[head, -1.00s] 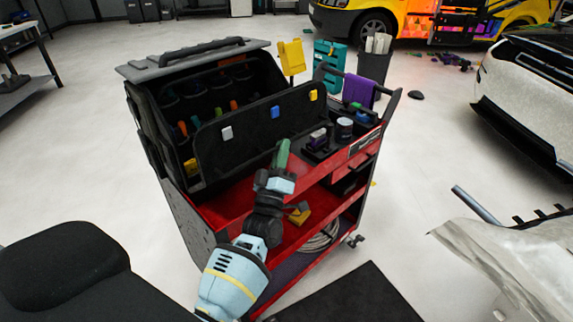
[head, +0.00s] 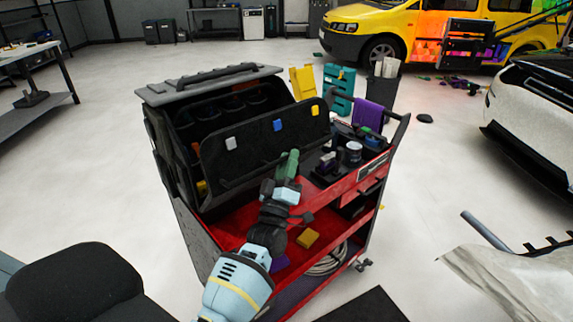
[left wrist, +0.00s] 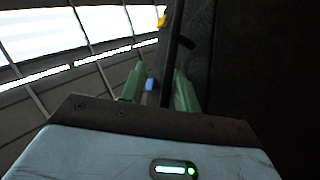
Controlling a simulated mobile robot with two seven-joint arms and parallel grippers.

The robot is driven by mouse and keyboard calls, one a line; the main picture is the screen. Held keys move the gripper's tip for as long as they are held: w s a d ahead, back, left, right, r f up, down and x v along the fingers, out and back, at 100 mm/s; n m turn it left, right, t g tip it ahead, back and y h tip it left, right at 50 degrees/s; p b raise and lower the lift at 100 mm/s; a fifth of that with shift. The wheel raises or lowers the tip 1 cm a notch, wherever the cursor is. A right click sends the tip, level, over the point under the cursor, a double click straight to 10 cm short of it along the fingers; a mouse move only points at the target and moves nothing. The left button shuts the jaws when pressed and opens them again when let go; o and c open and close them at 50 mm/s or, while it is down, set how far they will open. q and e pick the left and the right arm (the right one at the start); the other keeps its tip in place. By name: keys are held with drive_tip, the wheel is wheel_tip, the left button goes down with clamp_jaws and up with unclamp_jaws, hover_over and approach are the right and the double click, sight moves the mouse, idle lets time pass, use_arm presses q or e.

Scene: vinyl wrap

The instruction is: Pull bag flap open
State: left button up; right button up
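My left gripper (head: 288,164) is in front of the flap's right half. In the left wrist view, its green fingers (left wrist: 160,88) are apart, with a dark strip and a blue clip (left wrist: 150,84) showing between them. I cannot tell whether they touch the flap. My right gripper is out of view.
The red cart (head: 345,185) holds small dark items and a purple cloth (head: 367,115) at its right end. A yellow block (head: 308,238) lies on a lower shelf. A black seat (head: 80,285) is at lower left.

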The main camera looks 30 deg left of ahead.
use_arm(q)
drive_tip(key=shift+f, duration=0.35)
drive_tip(key=shift+s, duration=0.1)
